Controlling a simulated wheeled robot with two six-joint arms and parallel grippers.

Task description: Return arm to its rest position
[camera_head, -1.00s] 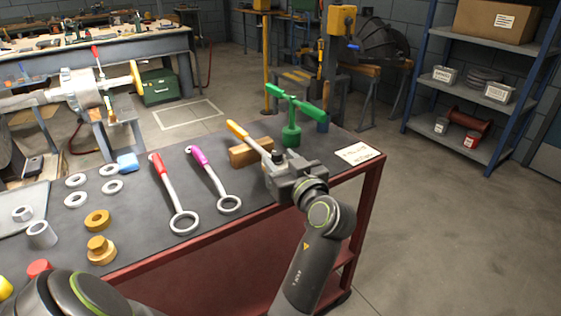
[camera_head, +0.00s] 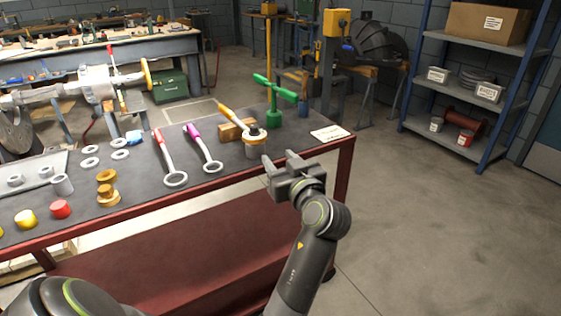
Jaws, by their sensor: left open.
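A yellow-handled tool (camera_head: 230,116) slants over a wooden block (camera_head: 230,132) toward this part. I cannot tell how the tool's far end meets the part. The gripper appears apart from both. My right gripper is out of view.
A green T-shaped stand (camera_head: 274,115) is at the bench's back right, near a white label (camera_head: 329,133). Red (camera_head: 168,155) and purple (camera_head: 204,150) ring-ended tools lie to the left, with several rings and caps. Open floor (camera_head: 430,240) lies to the right.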

